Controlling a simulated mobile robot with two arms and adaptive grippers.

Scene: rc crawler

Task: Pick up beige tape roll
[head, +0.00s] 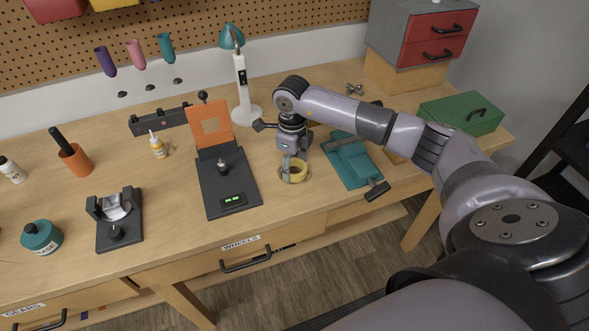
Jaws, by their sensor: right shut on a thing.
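The beige tape roll (299,172), a yellowish ring, is at the workbench top right of the dark device with the orange panel. My right gripper (292,168) points down at it from above, its arm reaching in from the right. The gripper is shut on the roll's left part. I cannot tell whether the roll touches the bench or is slightly lifted. My left gripper is not in view.
A teal vise (351,160) stands close to the right of the roll. The dark device (226,187) with an orange panel (210,126) stands to the left. A white lamp (242,85) is behind. A green box (462,113) sits further right. Bare bench lies in front of the roll.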

